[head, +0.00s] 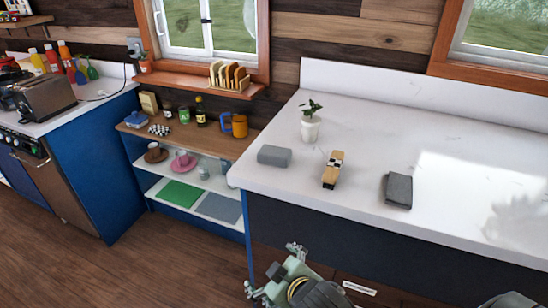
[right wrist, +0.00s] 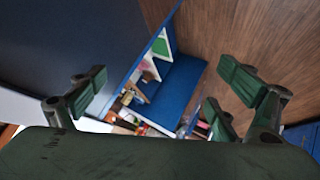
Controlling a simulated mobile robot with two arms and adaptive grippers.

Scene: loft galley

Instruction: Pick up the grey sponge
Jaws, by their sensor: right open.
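Two grey things lie on the white countertop (head: 450,150). One is a flat grey block with rounded edges (head: 274,156), near the left end, which looks like the sponge. The other is a darker grey folded piece (head: 397,190), farther right, which looks more like a cloth. My right gripper (head: 273,270) is low in front of the counter's left corner, below the top and apart from both. In the right wrist view it is open and empty (right wrist: 168,92), facing the shelf and floor. My left gripper is not in view.
A light wooden item with dark marks (head: 332,170) lies between the grey things, and a potted plant (head: 311,125) stands behind. A blue shelf unit (head: 190,205) with mugs and bottles adjoins the counter's left end. The countertop's right side is clear.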

